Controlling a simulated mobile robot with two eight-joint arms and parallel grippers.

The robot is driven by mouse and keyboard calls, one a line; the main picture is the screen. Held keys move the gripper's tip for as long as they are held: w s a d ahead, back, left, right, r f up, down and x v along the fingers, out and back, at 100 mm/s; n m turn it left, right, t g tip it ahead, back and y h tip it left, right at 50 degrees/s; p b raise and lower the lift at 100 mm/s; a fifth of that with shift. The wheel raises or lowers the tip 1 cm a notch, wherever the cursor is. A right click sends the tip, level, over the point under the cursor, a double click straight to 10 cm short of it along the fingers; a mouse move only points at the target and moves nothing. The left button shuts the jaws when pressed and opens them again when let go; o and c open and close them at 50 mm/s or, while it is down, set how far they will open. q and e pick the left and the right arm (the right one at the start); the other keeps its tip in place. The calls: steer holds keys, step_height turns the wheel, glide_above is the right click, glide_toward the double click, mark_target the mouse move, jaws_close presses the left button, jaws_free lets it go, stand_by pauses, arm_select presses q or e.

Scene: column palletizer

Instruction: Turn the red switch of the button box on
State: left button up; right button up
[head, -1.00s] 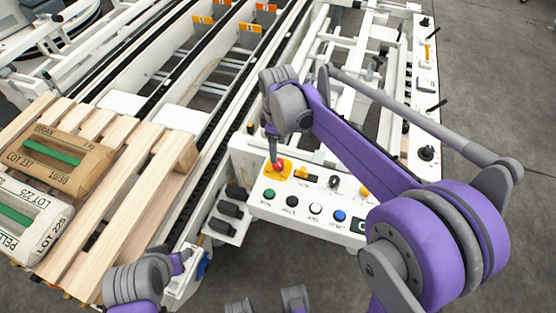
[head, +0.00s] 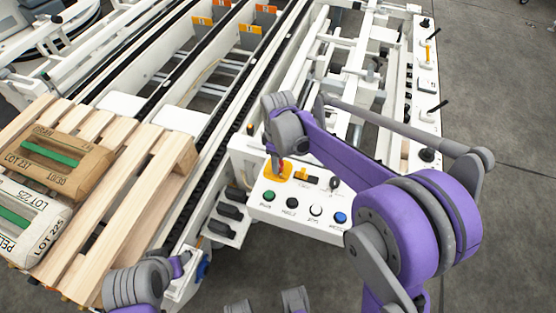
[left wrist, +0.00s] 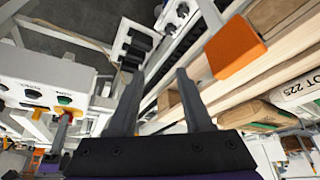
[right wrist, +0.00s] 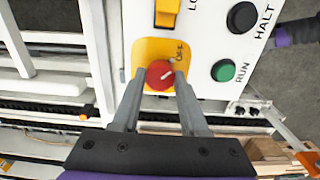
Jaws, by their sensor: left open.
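The red switch (right wrist: 160,75) is a round knob with a white mark, on a yellow plate (right wrist: 147,52) of the white button box (head: 262,207). The word OFF stands beside it in the right wrist view. My right gripper (right wrist: 160,82) has one finger on each side of the knob, very near it; I cannot tell whether they press on it. In the head view the right gripper (head: 276,160) partly hides the switch. My left gripper (left wrist: 158,72) is open and empty, pointing toward the white machine frame and apart from the button box.
Close to the switch are a green RUN button (right wrist: 223,70), a black HALT button (right wrist: 241,17) and an orange switch (right wrist: 166,12). A wooden pallet (head: 125,200) with bags (head: 55,160) stands at the left. Grey floor (head: 490,100) is free at the right.

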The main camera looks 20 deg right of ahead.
jaws_close()
steer(key=shift+m, duration=0.3)
steer(key=m, duration=0.3)
steer(key=shift+m, duration=0.3)
steer(key=m, duration=1.3)
steer(key=shift+m, duration=0.3)
